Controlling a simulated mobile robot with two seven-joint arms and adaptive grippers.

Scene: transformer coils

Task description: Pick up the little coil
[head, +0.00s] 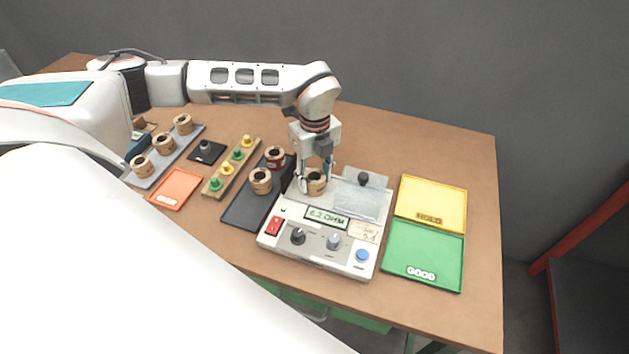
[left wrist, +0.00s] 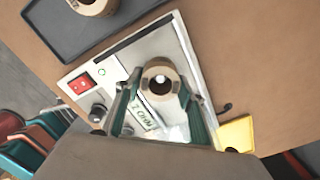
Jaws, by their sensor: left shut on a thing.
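My left gripper (head: 316,170) points down over the back left of the white tester (head: 285,244). Its fingers are shut on a small tan coil (head: 315,185), one on each side. Two other coils, one tan (head: 261,183) and one with dark red (head: 274,156), stand on the dark tray (head: 240,212). My right gripper is not in view.
The yellow HOLD tray (head: 432,195) and green GOOD tray (head: 424,250) lie empty at right. Several coils stand on a grey tray (head: 150,178) at left, near an orange tray (head: 175,190) and a wooden strip (head: 228,175) with coloured pegs. A clear plate (head: 362,200) covers the tester's back right.

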